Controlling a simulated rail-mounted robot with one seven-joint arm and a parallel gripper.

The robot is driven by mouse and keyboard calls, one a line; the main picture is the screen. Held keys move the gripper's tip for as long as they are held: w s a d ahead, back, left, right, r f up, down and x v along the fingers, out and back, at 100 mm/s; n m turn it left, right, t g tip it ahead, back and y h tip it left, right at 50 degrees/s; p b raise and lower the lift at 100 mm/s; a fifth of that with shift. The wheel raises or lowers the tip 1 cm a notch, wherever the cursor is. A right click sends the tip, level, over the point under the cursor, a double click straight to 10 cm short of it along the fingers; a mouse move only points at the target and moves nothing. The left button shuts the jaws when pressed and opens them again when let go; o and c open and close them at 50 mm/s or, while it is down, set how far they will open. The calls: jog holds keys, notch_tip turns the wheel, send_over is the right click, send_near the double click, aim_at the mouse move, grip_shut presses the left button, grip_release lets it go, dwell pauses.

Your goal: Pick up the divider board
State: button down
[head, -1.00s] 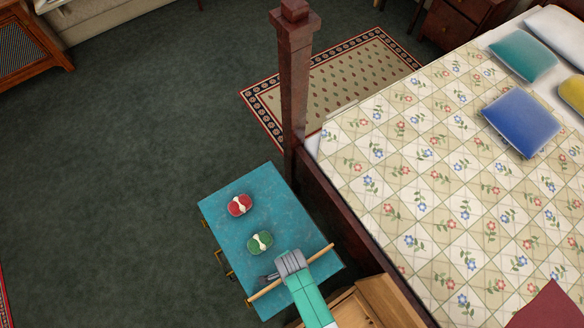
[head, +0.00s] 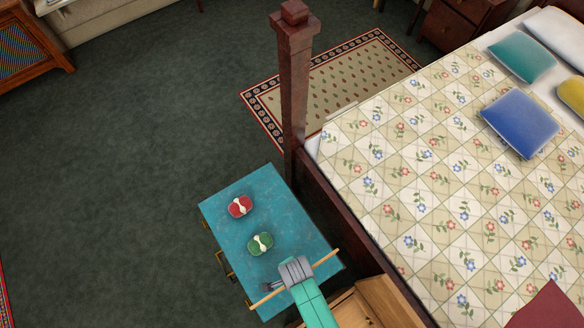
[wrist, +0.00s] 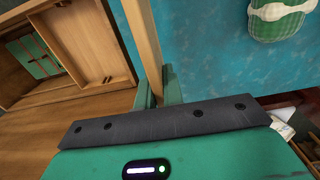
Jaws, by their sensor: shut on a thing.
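The divider board (head: 326,259) shows in the head view as a thin, light wooden strip seen nearly edge-on, slanting over the front end of the teal chest top (head: 285,205). My gripper (head: 294,271) is shut on it near its middle and hides that part. In the wrist view the board (wrist: 142,35) runs up from between my two green fingers (wrist: 158,95). I cannot tell how high the board is above the top.
A red item (head: 240,207) and a green item (head: 260,244), each with a pale band, lie on the chest top. An open wooden case (wrist: 65,50) lies beside the chest. The bed (head: 420,180) and its dark post (head: 295,90) stand close to the right.

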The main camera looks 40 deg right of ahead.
jog(key=s+a+r, duration=0.1)
jog(key=s+a, duration=0.1)
jog(key=s, duration=1.1)
jog(key=shift+s+a, duration=0.3)
jog(key=shift+a, duration=0.05)
